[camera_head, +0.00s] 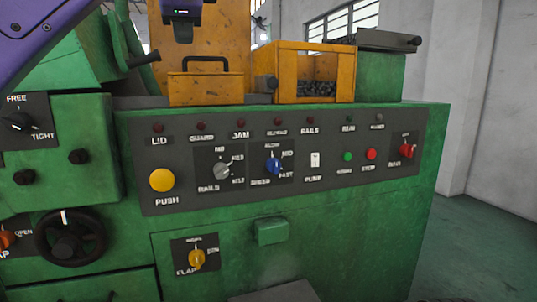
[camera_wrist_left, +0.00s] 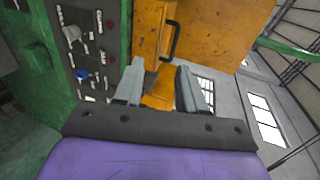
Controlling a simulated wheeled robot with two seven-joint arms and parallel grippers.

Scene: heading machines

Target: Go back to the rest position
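My left gripper (camera_head: 183,32) shows at the top of the head view as a purple and black piece in front of the orange housing. My purple arm fills the top left corner. In the left wrist view its two grey fingers (camera_wrist_left: 160,76) stand apart with nothing between them. Beyond them is an orange cover with a black handle (camera_wrist_left: 173,42); this handle also shows in the head view (camera_head: 204,61). I cannot tell the exact gap to the cover. My right gripper is in neither view.
A green machine (camera_head: 340,235) with a dark control panel (camera_head: 325,175) of buttons, lamps and knobs stands before me. A handwheel (camera_head: 70,238) sticks out at the lower left. An orange bin (camera_head: 287,90) holds dark small parts. Open floor (camera_head: 485,250) lies at the right.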

